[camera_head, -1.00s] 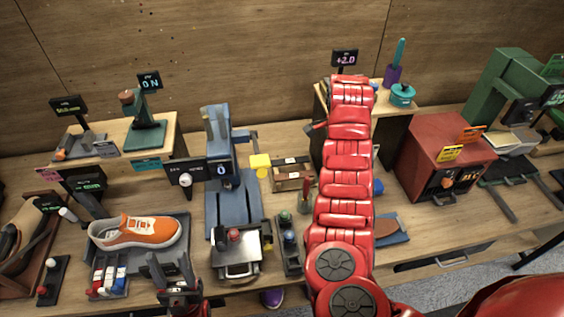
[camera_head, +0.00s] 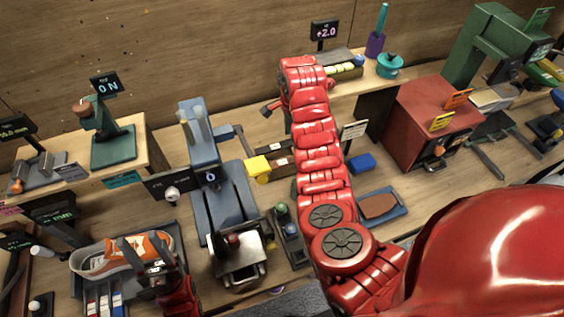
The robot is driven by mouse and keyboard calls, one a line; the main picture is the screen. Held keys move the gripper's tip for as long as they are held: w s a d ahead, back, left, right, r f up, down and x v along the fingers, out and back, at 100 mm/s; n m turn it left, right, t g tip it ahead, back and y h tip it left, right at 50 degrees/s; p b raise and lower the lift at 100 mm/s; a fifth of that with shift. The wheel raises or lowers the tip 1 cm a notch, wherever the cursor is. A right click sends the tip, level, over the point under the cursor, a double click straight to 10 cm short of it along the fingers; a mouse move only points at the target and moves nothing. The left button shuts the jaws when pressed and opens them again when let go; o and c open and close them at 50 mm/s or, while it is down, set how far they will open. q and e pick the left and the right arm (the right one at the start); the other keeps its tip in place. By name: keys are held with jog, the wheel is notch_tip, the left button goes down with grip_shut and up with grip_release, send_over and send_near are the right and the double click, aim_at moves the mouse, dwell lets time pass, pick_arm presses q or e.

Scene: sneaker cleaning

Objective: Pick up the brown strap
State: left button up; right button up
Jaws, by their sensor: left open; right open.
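A flat brown piece (camera_head: 378,206) lies on a blue tray (camera_head: 398,211) right of my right arm; I cannot tell whether it is the strap. No other clear brown strap shows. My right arm crosses the middle of the bench, and its far end hides most of the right gripper. A dark part beside that end (camera_head: 271,108) may be a finger of the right gripper, above the bench and well away from the brown piece. My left gripper (camera_head: 144,252) is open, its dark fingers in front of the orange sneaker (camera_head: 105,258).
A blue machine (camera_head: 227,190) stands left of my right arm. A yellow block (camera_head: 258,167) and a small wooden box are near it. A red box (camera_head: 432,120) and green machine (camera_head: 488,48) stand at right. A raised shelf (camera_head: 352,84) at the back holds yellow rolls and a teal pot (camera_head: 389,64).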

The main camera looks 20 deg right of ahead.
jog(key=b, duration=0.3)
send_over(288, 160)
jog(key=f, duration=0.5)
jog(key=shift+s+d+f, duration=0.3)
jog(key=shift+d+f, duration=0.05)
jog(key=shift+w+a+f, duration=0.15)
jog(key=shift+f, duration=0.35)
notch_tip(288, 160, down, 3)
jog(key=shift+a+r+p, duration=0.15)
jog(key=shift+p, duration=0.9)
jog(key=shift+w+f, duration=0.1)
jog(key=shift+f, duration=0.65)
grip_shut()
